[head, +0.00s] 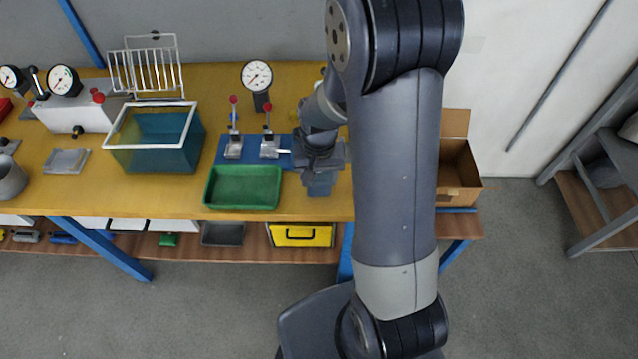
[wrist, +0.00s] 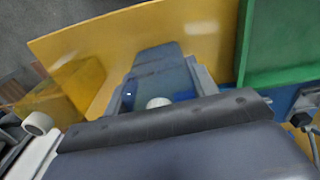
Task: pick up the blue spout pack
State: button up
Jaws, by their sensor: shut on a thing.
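The blue spout pack (head: 320,184) shows below my gripper (head: 320,168) in the head view, over the yellow workbench near its front edge. In the wrist view the pack (wrist: 158,72) sits between the two fingers of my gripper (wrist: 162,88), with a white round spout (wrist: 158,102) close to the gripper body. My gripper is shut on the pack. The gripper body hides part of the pack. I cannot tell whether the pack touches the bench.
A green tray (head: 243,204) lies just left of my gripper. A blue base with red-knobbed clamps (head: 235,147) stands behind it. A teal bin (head: 152,157) is farther left. An open cardboard box (head: 462,192) is to the right, behind my arm.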

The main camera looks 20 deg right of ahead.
jog(key=c, duration=0.4)
jog(key=shift+o, duration=0.2)
notch_tip(320, 180, up, 10)
jog(key=shift+r, duration=0.1)
dwell(0.3)
